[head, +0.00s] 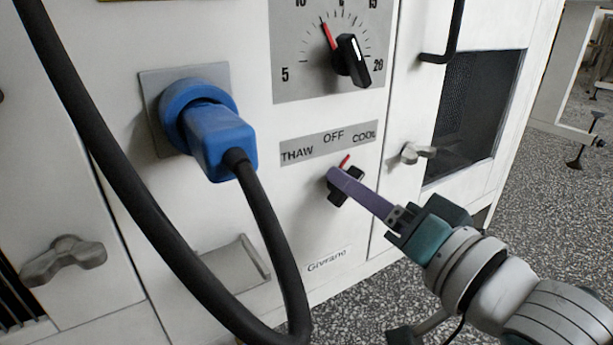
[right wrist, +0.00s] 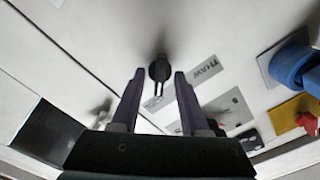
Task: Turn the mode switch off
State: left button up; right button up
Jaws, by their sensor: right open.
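The mode switch (head: 347,190) is a black knob with a red pointer on the white panel, below a grey label plate (head: 318,147) reading THAW, OFF and COOL. Its red pointer leans up and right, toward the COOL side. My right gripper (head: 336,177) reaches in from the lower right, and its purple fingers cover part of the knob. In the right wrist view the gripper (right wrist: 159,74) is open, with the dark knob (right wrist: 159,66) between and just beyond the fingertips. I cannot tell whether they touch it. My left gripper is not in view.
A numbered dial (head: 350,60) sits above the switch. A blue plug (head: 220,135) with a thick black cable (head: 266,215) hangs to the left. A grey latch (head: 416,153) and a dark mesh window (head: 474,110) are at the right. Speckled floor lies below.

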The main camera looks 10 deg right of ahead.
grip_shut()
dwell(0.4)
jog(key=n+p, duration=0.4)
jog(key=n, duration=0.4)
jog(key=shift+a+n, duration=0.1)
jog(key=shift+n, duration=0.2)
dwell(0.7)
